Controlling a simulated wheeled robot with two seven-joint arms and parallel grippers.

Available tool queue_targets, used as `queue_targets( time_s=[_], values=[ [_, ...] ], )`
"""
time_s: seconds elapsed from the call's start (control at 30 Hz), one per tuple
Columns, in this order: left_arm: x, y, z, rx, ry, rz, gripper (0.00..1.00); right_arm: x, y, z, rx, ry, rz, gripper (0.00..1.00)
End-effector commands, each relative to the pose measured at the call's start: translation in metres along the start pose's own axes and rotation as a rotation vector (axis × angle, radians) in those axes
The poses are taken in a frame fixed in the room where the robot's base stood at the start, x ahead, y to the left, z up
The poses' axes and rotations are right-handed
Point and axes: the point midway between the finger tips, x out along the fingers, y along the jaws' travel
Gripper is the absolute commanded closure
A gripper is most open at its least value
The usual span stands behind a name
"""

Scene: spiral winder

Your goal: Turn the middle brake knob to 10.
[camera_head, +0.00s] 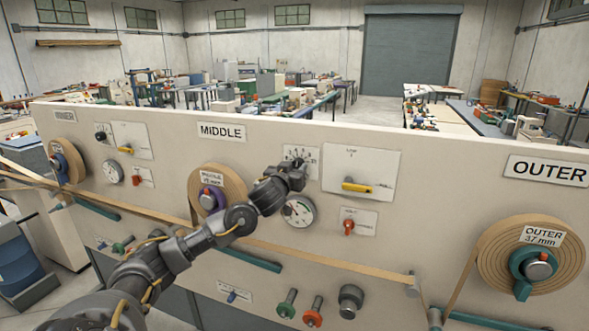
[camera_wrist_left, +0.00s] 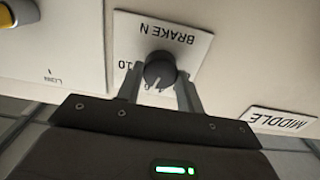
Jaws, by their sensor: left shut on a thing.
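The middle brake knob (camera_wrist_left: 159,70) is a dark round knob on a white plate (camera_wrist_left: 193,42) marked BRAKE N, seen upside down in the left wrist view. A 10 shows beside the knob; the other marks are partly covered, and I cannot tell the setting. My left gripper (camera_wrist_left: 158,88) is shut on the knob, one finger on each side. In the head view my left gripper (camera_head: 298,173) reaches the brake plate (camera_head: 301,152) right of the MIDDLE sign (camera_head: 222,132) and hides the knob. My right gripper is not in view.
A round gauge (camera_head: 299,211) sits just below the brake plate. A panel with a yellow lever (camera_head: 356,187) and a red knob (camera_head: 349,227) are to the right. The middle tape roll (camera_head: 229,180) is left of my gripper. A tape strand (camera_head: 330,256) runs below.

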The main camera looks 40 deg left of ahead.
Motion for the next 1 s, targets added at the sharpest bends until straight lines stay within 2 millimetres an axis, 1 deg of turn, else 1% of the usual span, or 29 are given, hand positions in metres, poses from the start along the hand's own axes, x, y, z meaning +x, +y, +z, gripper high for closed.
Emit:
queue_targets(
  time_s=[0.17,0.37,1.0],
  values=[
    [0.000,0.000,0.001,0.041,0.000,0.000,0.86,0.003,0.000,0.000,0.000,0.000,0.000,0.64],
    [0.000,0.000,0.002,0.155,0.001,0.000,0.86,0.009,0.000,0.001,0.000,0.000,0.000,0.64],
    [0.000,0.001,0.003,0.741,0.000,-0.002,0.86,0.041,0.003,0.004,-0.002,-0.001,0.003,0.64]
  ],
)
